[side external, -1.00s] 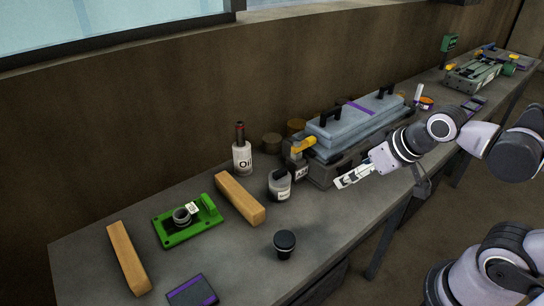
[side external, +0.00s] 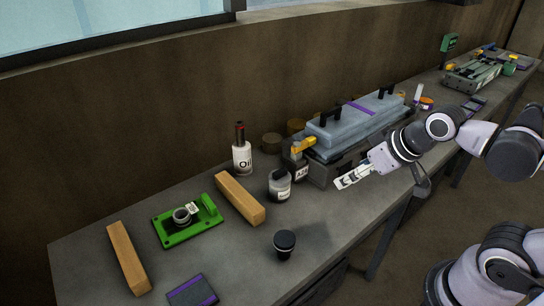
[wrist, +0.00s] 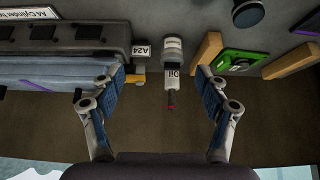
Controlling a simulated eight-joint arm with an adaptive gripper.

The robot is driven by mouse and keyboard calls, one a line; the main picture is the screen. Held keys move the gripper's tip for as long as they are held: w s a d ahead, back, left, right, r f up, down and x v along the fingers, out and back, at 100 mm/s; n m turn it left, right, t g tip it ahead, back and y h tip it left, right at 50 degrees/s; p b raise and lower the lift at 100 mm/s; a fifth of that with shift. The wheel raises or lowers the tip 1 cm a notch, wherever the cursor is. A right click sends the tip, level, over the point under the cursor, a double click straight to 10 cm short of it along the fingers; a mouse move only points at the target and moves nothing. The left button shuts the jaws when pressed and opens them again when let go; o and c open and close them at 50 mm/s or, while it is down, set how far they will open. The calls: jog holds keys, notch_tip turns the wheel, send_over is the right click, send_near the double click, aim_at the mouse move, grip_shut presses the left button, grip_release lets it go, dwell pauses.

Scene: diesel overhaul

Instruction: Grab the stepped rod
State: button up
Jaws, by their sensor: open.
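I cannot make out a stepped rod with certainty in either view. A green fixture plate (side external: 170,234) on the left part of the bench carries a short grey round part (side external: 182,217) with a white tag beside it. The plate also shows at the upper right of the wrist view (wrist: 228,62). My gripper (side external: 345,182) is near the front of the bench, right of the bottles and in front of the blue-grey lidded case (side external: 340,134). In the wrist view my gripper (wrist: 159,78) has its fingers wide apart, with nothing held between them.
An oil bottle (side external: 242,158), a labelled jar (side external: 280,187) and a black-capped container (side external: 285,244) stand on the bench. Two wooden blocks (side external: 240,198) (side external: 129,258) flank the green plate. A dark wall runs behind.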

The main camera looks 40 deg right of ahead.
jog(key=n, duration=0.1)
jog(key=n+g, duration=0.7)
jog(key=n, duration=1.7)
send_over(285, 238)
jog(key=f, duration=0.6)
jog(key=shift+d, duration=0.3)
jog(key=shift+a+f+n, duration=0.2)
jog(key=shift+n, duration=0.2)
jog(key=shift+a+f+n, duration=0.15)
jog(key=shift+f+n, duration=0.15)
jog(key=shift+f, duration=5.2)
grip_shut()
